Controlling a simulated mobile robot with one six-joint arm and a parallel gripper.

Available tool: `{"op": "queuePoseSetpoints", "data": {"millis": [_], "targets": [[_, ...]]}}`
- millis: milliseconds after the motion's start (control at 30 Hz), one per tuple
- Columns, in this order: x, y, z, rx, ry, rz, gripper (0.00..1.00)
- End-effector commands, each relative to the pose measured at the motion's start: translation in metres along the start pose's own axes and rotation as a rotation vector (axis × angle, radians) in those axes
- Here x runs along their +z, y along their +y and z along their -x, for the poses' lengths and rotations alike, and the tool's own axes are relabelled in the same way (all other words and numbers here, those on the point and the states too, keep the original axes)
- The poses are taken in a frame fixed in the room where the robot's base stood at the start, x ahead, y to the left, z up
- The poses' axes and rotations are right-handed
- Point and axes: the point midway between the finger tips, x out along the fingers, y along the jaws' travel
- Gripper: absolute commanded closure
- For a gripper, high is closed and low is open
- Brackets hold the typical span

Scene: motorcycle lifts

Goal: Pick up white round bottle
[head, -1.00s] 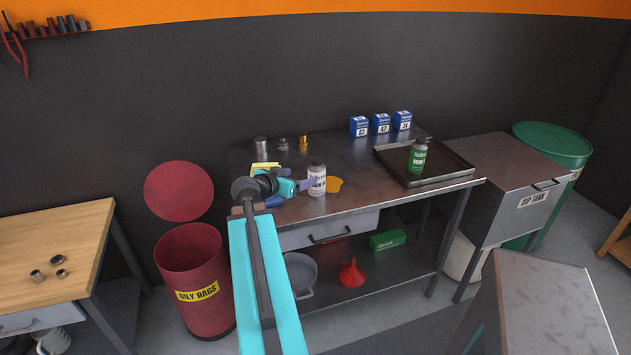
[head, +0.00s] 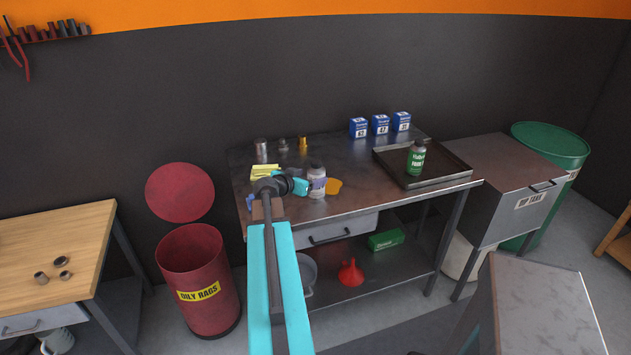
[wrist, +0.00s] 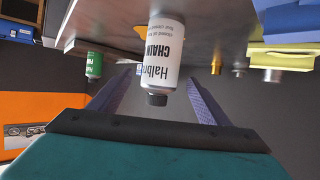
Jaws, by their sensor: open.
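The white round bottle (head: 317,178) with a dark cap stands upright near the front edge of the metal workbench (head: 365,200). In the wrist view, which is upside down, the white bottle (wrist: 165,50) shows printed lettering. My gripper (head: 309,186) is at the bottle from its left side, low over the bench. In the wrist view its two purple fingers (wrist: 160,88) are spread apart, with the bottle between them. I see no clear contact between the fingers and the bottle.
An orange-yellow patch (head: 334,186) lies just right of the bottle. A tray (head: 440,178) holding a green bottle (head: 417,157) is further right. Yellow pads (head: 265,171) lie left, with small metal cylinders behind. Blue boxes (head: 381,125) stand at the back.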

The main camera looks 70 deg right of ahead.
Motion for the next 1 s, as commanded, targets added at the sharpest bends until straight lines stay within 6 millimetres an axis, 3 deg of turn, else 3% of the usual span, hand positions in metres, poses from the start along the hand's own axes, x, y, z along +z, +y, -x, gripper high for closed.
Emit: {"op": "queuePoseSetpoints", "data": {"millis": [567,1000], "targets": [[0.0,-0.001,-0.008,-0.001,-0.001,0.0,0.29],[0.001,-0.001,-0.044,0.0,-0.001,0.0,0.29]]}}
